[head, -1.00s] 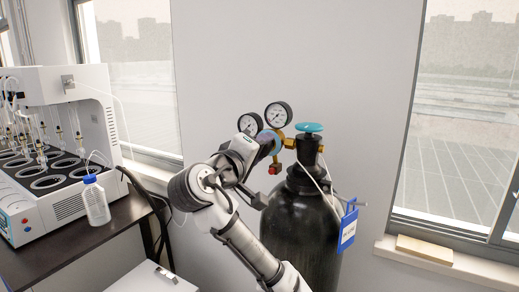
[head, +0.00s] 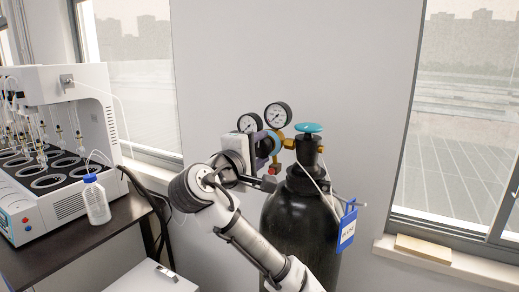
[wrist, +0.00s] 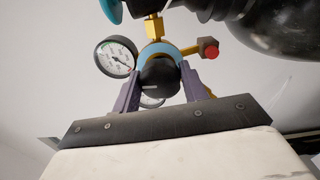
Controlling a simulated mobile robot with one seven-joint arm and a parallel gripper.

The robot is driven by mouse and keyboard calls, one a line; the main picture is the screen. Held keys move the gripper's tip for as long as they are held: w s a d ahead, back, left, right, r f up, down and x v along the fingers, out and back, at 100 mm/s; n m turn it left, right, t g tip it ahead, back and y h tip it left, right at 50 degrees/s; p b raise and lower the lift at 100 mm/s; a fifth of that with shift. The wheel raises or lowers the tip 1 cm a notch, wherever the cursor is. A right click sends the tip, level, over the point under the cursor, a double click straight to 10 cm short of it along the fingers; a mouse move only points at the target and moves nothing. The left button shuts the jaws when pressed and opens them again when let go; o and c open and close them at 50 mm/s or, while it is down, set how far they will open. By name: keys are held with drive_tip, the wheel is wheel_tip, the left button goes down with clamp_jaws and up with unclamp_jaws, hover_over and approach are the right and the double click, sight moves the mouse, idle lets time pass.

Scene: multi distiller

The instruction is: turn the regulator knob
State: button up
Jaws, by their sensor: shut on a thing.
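The regulator knob is a black round knob (wrist: 160,76) on the front of the blue and brass regulator (wrist: 153,49) in the wrist view. My gripper (wrist: 159,80) has one purple finger on each side of the knob and is shut on it. In the head view my gripper (head: 264,150) is at the regulator, left of the cylinder valve, and its wrist hides most of the knob. Two round pressure gauges (head: 277,115) stand above the regulator. A red-tipped fitting (wrist: 209,49) is to the right in the wrist view.
The black gas cylinder (head: 300,225) stands against the wall with a teal valve handwheel (head: 309,127) on top and a blue tag (head: 347,230). The distiller (head: 70,130) and a plastic bottle (head: 95,200) are on the bench at left.

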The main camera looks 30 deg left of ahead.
idle(0.3)
drive_tip(key=o, duration=1)
drive_tip(key=shift+s, duration=0.1)
drive_tip(key=s+b, duration=0.3)
drive_tip(key=s, duration=1)
drive_tip(key=shift+s+d, duration=0.3)
drive_tip(key=shift+d, duration=0.1)
